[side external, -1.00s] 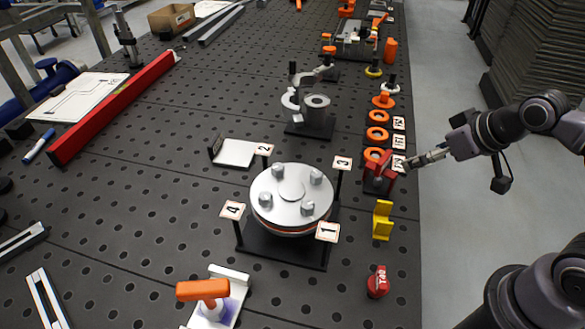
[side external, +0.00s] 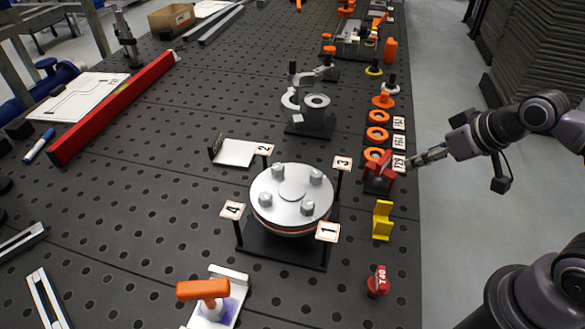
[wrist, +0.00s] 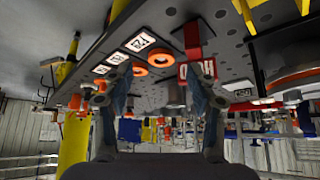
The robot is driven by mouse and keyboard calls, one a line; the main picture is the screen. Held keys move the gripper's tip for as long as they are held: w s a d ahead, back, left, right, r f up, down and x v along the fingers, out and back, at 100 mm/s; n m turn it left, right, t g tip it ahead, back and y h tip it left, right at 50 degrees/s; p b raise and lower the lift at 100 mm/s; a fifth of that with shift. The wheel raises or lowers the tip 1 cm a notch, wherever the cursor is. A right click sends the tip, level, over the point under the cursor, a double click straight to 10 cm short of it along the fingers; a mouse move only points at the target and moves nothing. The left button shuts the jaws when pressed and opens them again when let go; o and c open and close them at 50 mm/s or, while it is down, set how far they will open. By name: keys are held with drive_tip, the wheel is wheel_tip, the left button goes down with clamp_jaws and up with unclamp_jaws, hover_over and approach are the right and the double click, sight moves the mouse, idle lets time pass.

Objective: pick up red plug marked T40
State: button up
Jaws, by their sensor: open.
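The red plug marked T40 (side external: 377,282) stands on the dark perforated bench near its right edge, at the lower right of the side external view. Its dark label with pale letters faces the camera. My gripper (side external: 412,163) is well behind the plug in that view, at the bench's right edge beside a red stand (side external: 380,175). In the wrist view my gripper (wrist: 163,85) has its two fingers apart with nothing held between them. I cannot make out the T40 plug for certain in the wrist view.
A yellow bracket (side external: 382,220) stands between the red stand and the plug. Several orange rings (side external: 377,134) with white tags line the right edge. A round silver fixture (side external: 291,192) with numbered posts stands left of the plug. An orange-handled clamp (side external: 203,290) is further left.

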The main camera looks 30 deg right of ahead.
drive_tip(key=s+a+n+g+y, duration=0.1)
drive_tip(key=a+n+g, duration=0.1)
drive_tip(key=a+n, duration=0.5)
wheel_tip(320, 180, up, 3)
drive_tip(key=n+g+h, duration=0.1)
drive_tip(key=n+g, duration=0.4)
drive_tip(key=n, duration=1.6)
hover_over(382, 277)
drive_tip(key=shift+w+d+r, duration=0.1)
drive_tip(key=shift+n, duration=0.3)
drive_tip(key=shift+f, duration=5.35)
clamp_jaws()
